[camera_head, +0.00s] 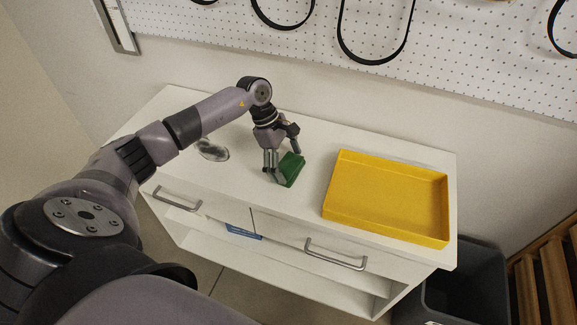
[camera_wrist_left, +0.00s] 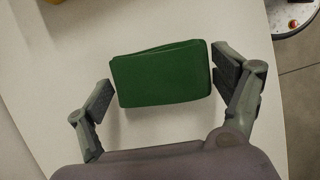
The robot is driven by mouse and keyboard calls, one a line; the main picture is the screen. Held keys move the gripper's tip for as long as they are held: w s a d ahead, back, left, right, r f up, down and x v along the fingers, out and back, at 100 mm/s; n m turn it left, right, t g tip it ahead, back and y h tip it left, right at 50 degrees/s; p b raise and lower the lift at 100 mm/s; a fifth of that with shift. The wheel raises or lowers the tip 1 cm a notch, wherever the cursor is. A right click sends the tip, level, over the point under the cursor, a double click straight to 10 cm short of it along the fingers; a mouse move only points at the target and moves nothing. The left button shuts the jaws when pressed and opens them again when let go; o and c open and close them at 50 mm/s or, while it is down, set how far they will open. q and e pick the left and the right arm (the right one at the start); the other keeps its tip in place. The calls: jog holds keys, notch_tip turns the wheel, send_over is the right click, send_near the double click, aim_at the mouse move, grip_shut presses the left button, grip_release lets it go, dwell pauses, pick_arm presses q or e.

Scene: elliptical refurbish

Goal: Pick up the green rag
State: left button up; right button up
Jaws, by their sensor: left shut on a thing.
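The green rag (camera_head: 291,169) is a folded dark green cloth near the middle of the white cabinet top. It also shows in the wrist view (camera_wrist_left: 161,75), between the two fingers. My left gripper (camera_head: 284,162) reaches down over it and is shut on it, one finger at each side. In the wrist view, the gripper (camera_wrist_left: 163,83) has its right finger against the rag's right edge and its left finger close by the left edge. Whether the rag is clear of the surface cannot be told. My right gripper is not in view.
A yellow tray (camera_head: 333,208) stands on the cabinet top (camera_head: 310,140) to the right of the rag. A small greyish, shiny object (camera_head: 212,150) lies to the left. A pegboard with hanging black belts (camera_head: 375,62) is behind. A dark bin (camera_head: 470,285) stands at right.

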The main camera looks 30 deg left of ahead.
aim_at(287, 164)
pick_arm(q)
notch_tip(287, 164, up, 20)
jog(key=b, duration=0.3)
dwell(0.3)
jog(key=o, duration=0.5)
jog(key=c, duration=0.4)
